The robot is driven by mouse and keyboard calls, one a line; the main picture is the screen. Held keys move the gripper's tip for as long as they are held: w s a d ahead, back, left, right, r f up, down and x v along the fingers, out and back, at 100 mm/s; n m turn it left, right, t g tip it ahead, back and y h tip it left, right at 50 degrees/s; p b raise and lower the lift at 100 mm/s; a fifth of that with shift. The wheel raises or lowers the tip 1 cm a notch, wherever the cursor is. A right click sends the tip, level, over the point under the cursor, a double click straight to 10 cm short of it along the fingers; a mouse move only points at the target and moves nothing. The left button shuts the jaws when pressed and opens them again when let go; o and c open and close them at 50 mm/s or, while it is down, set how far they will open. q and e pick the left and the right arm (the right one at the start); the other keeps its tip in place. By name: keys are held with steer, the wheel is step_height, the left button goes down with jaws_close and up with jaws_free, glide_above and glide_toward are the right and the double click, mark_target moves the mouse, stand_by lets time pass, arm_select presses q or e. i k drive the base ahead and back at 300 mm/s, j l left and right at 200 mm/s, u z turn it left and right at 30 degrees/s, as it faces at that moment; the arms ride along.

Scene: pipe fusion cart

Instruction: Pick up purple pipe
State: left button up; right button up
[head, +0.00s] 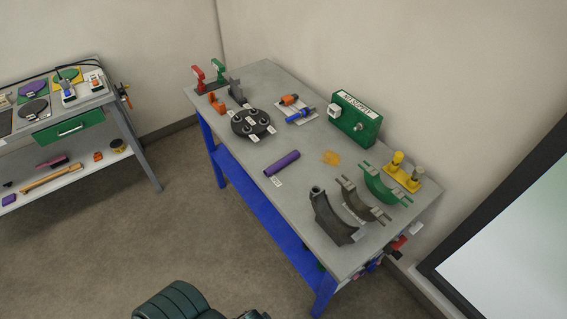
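The purple pipe (282,163) lies on the grey top of the blue-legged workbench (270,88), close to its left edge. It is a short straight cylinder lying slantwise, with a small white label (277,182) by its near end. Nothing touches it from above and it is fully visible. Neither of my grippers can be made out in the head view. Only dark ribbed parts show at the bottom edge, and I cannot tell what they belong to.
A black round fixture (252,124) stands behind the pipe. Grey curved saddle pieces (333,218), a green one (382,187) and a green air supply box (355,118) stand to the right. A second bench (75,122) is at left. Open floor lies between the benches.

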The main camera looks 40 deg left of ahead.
mark_target(275, 167)
steer(key=j, duration=1.65)
steer(key=i+z, duration=0.05)
